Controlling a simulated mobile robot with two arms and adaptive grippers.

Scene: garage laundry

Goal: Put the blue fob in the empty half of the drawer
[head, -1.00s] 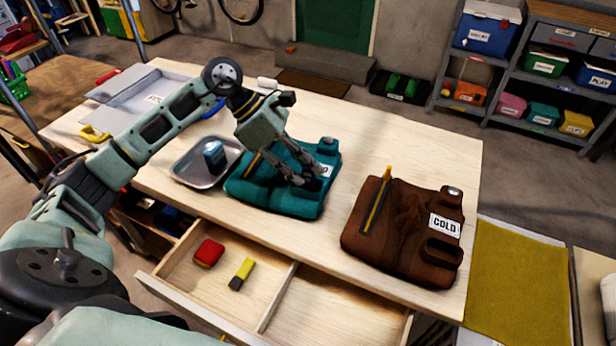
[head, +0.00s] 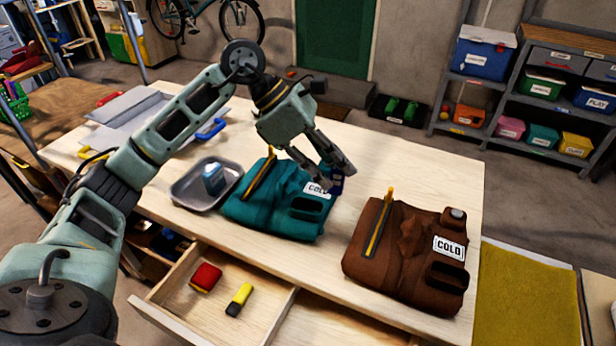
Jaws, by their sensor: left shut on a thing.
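My left gripper (head: 338,176) is shut on a small dark blue thing, which looks like the blue fob (head: 337,186). It is just above the upper right corner of the teal garment (head: 268,205), mostly hidden by the fingers. The open drawer (head: 165,322) is at the table's front. A divider (head: 277,317) splits it. Its left half holds a red block (head: 205,278) and a yellow and black piece (head: 239,299). The visible part of its right half (head: 325,325) is empty. My right gripper is not in view.
A metal tray (head: 187,200) with a blue block (head: 213,179) sits left of the teal garment. A brown garment (head: 405,262) labelled COLD lies on the right of the table (head: 455,180). A grey open box (head: 150,112) is at the back left.

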